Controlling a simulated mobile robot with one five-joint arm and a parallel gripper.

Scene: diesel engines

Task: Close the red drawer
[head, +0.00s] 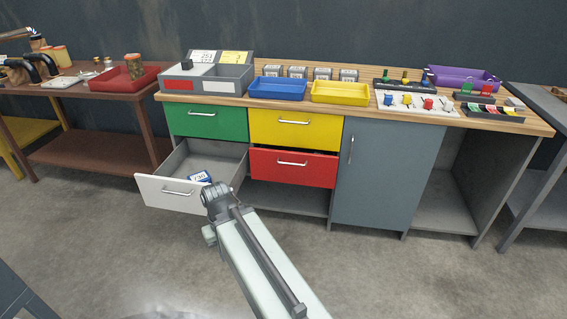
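The red drawer (293,174) is in the workbench, below the yellow drawer (295,133) and right of the open white drawer. Its front has a horizontal metal handle (292,163). A dark gap shows along its top edge, and the front seems to stand out a little, so it looks slightly open. My arm rises from the bottom of the head view to a grey joint left of and below the red drawer, apart from it in the picture. My gripper's fingers cannot be made out.
The white drawer (168,196) is pulled well out, with a blue labelled item (200,177) inside. The green drawer (207,121) is shut. A grey cabinet door (385,175) is right of the red drawer. Trays and parts cover the wooden worktop. The floor in front is clear.

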